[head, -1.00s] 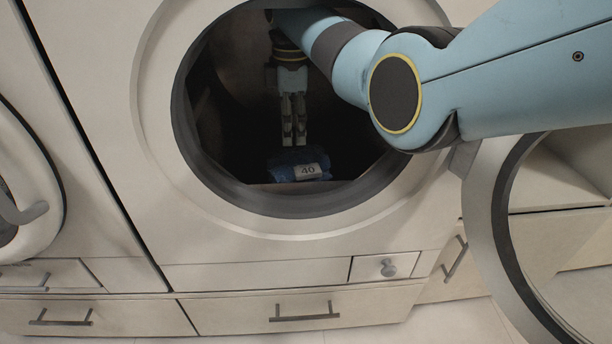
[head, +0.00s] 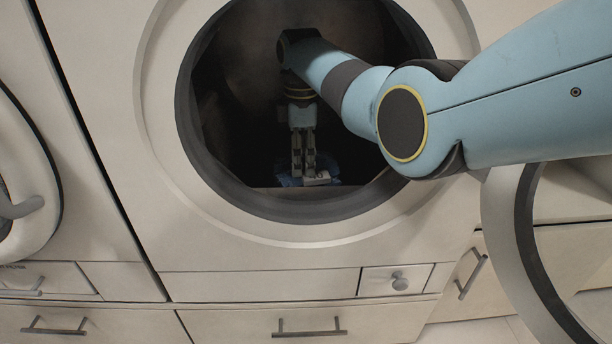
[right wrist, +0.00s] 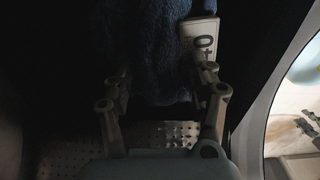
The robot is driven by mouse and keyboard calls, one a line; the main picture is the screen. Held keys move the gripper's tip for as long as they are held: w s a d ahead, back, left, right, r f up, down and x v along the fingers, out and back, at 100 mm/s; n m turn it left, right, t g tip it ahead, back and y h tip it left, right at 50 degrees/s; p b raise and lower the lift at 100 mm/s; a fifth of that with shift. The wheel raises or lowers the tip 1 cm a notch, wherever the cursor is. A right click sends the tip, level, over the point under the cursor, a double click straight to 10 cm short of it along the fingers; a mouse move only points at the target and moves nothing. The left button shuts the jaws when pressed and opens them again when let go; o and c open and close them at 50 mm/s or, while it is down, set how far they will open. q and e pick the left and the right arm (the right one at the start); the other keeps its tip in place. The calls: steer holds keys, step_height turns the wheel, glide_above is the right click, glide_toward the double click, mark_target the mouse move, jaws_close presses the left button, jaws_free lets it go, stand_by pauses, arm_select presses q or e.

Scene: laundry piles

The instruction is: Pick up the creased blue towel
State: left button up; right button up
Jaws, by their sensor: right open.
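The blue towel (head: 288,181) lies at the bottom of the open washer drum, near the front lip, with a pale label on it. In the head view my right gripper (head: 304,174) reaches down into the drum in front of the towel and hides much of it. In the right wrist view the towel (right wrist: 145,50) lies between and beyond the spread fingers of my right gripper (right wrist: 165,88), with its white label (right wrist: 199,42) by the right finger. The gripper is open. My left gripper does not show.
The open washer door (head: 510,235) hangs at the right. Drawers with handles (head: 308,331) lie below, and another round door (head: 25,180) stands at the left. The drum interior is dark.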

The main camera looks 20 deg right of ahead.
jaws_close()
stand_by(0.4)
steer(key=shift+r, duration=0.15)
